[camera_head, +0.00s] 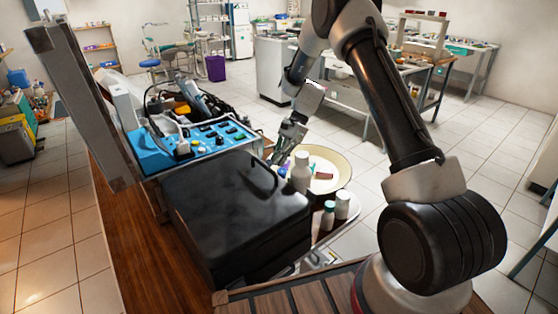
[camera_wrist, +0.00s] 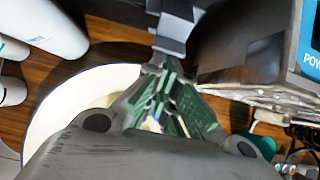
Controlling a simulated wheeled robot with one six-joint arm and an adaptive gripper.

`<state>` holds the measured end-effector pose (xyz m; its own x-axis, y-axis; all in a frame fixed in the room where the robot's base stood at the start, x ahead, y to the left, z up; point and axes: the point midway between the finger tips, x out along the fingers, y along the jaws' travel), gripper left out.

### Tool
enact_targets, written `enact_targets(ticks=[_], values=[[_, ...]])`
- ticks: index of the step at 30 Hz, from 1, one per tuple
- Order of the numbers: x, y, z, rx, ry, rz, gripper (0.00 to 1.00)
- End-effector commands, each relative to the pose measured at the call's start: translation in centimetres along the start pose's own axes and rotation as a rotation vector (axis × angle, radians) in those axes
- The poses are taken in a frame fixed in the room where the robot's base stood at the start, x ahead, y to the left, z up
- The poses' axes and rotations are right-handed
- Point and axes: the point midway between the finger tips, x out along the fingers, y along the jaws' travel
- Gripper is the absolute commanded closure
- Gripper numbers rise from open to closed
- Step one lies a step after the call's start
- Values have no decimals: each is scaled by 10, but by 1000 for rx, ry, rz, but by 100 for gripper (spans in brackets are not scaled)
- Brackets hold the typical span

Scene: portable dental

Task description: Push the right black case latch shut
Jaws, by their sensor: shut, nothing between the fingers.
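The black case (camera_head: 235,205) lies with its lid down on the wooden top, in the middle of the head view.
A blue control unit (camera_head: 205,140) stands behind the case. A round cream bowl (camera_head: 335,165) and white bottles (camera_head: 300,172) stand right of the case, close to my gripper. In the wrist view the bowl (camera_wrist: 52,105) lies at left. Open floor lies beyond.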

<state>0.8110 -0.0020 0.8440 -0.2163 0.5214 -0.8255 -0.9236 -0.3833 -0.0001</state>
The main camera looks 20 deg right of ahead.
Motion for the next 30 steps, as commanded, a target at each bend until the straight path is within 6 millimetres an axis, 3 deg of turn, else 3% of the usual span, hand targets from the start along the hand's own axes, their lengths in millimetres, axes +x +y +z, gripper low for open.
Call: enact_targets(ticks=[8, 22, 30], values=[[-10, 0, 12, -5, 137, 0, 100], [-28, 0, 51, -9, 572, 1, 100], [-30, 0, 56, 0, 577, 0, 100]])
